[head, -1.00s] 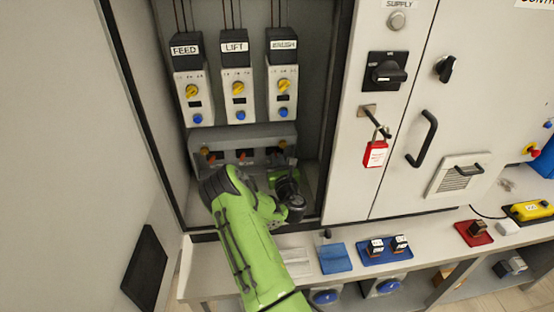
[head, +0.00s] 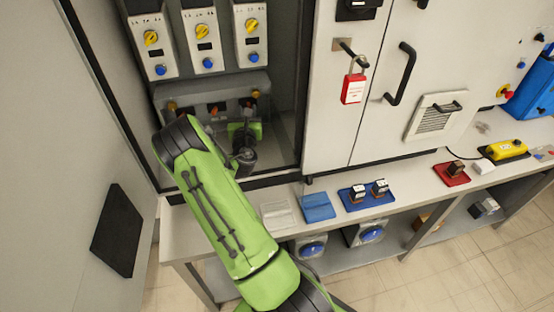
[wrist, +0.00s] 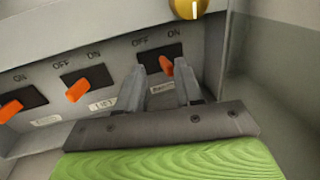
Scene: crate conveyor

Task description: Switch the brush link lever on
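The brush link lever (wrist: 166,66) is a small orange lever on a black plate marked OFF on the left and ON on the right. It is the rightmost of three on a grey panel (wrist: 45,60). My gripper (wrist: 160,75) is open, with one finger on each side of this lever and a gap to the right finger. Its exact lean is hard to tell. The label below it is partly hidden by the left finger. In the head view my gripper (head: 248,105) is at the right end of the lever panel, inside the cabinet.
The middle lever (wrist: 77,90) and the left lever (wrist: 15,105) lean toward the left, OFF side. A yellow knob (wrist: 187,8) sits just above the brush lever. The cabinet side wall (wrist: 275,70) is close on the right. A red padlock (head: 353,88) hangs on the cabinet front.

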